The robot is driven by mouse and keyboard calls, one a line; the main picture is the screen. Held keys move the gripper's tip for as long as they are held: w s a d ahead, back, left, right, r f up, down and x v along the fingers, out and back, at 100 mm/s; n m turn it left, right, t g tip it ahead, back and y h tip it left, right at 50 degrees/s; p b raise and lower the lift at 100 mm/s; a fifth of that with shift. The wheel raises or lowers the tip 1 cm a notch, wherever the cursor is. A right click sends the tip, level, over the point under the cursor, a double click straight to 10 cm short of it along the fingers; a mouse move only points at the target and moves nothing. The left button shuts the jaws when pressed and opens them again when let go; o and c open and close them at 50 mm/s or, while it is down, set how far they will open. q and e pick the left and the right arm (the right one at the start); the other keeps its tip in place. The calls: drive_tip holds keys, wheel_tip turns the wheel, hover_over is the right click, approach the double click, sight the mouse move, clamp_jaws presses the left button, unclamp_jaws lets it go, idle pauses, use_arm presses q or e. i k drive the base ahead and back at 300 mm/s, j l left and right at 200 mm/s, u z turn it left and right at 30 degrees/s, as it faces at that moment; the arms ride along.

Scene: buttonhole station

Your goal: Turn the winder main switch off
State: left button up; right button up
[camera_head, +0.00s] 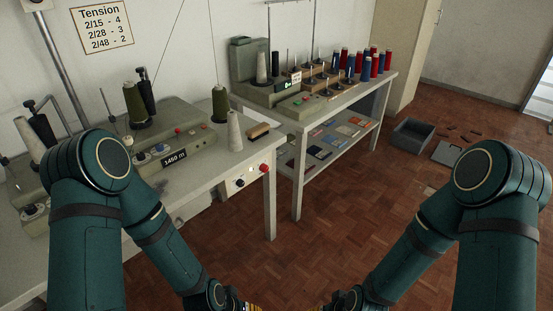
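The winder (175,150) is a grey-green machine on the near table. The panel has a dark knob (240,183) and a red knob or button (265,168). No label names the main switch, and the switch positions are too small to read. My two arms reach down to the bottom middle, well short of the panel. The gripper fingers are below the picture edge.
A second table (345,95) behind holds another machine and several coloured spools. A grey bin (411,138) is on the floor. The wood floor (330,235) ahead is clear.

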sight(264, 168)
drive_tip(key=i+l, duration=0.35)
drive_tip(key=i, duration=0.15)
drive_tip(key=i+l, duration=0.75)
drive_tip(key=i, duration=0.3)
